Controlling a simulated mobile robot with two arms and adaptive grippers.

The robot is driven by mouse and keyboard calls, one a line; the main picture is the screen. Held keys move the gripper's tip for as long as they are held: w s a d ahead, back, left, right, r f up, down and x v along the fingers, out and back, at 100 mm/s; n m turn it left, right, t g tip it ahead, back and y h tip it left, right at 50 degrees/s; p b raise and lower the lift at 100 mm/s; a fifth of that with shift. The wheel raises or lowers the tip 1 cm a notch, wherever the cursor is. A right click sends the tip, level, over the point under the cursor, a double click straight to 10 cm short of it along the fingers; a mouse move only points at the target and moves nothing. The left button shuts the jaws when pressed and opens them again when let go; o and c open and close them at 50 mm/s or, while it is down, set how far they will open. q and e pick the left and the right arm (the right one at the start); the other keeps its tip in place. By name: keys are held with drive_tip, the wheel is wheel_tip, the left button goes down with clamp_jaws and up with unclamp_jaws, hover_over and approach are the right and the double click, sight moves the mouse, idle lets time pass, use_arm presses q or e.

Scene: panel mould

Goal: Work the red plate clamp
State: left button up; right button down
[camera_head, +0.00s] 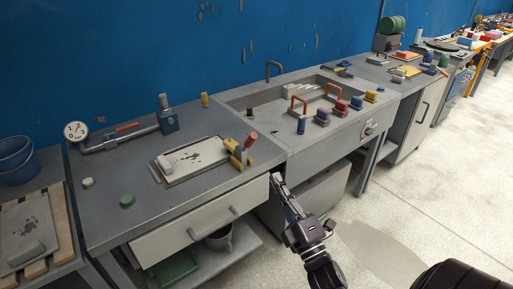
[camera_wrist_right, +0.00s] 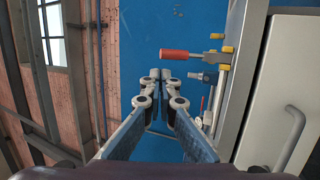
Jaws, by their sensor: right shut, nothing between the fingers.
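The plate clamp (camera_head: 240,155) stands at the right end of the grey plate (camera_head: 195,158) on the workbench, with yellow parts and a red handle (camera_head: 250,139). In the right wrist view the red handle (camera_wrist_right: 180,55) points left, beside the yellow clamp parts (camera_wrist_right: 226,57). My right gripper (camera_head: 276,181) is shut and empty, in front of the bench edge, below and right of the clamp and apart from it. Its fingertips (camera_wrist_right: 160,76) show close together in the wrist view, below the handle. My left gripper is not in view.
A drawer front with a handle (camera_head: 214,225) lies below the bench top. A sink (camera_head: 280,97) with coloured blocks is to the right. A pressure gauge (camera_head: 75,131) and a green knob (camera_head: 127,200) are at the left. Open floor lies in front.

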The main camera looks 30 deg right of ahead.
sight(255, 138)
drive_tip(key=p+x, duration=0.3)
drive_tip(key=x, duration=0.9)
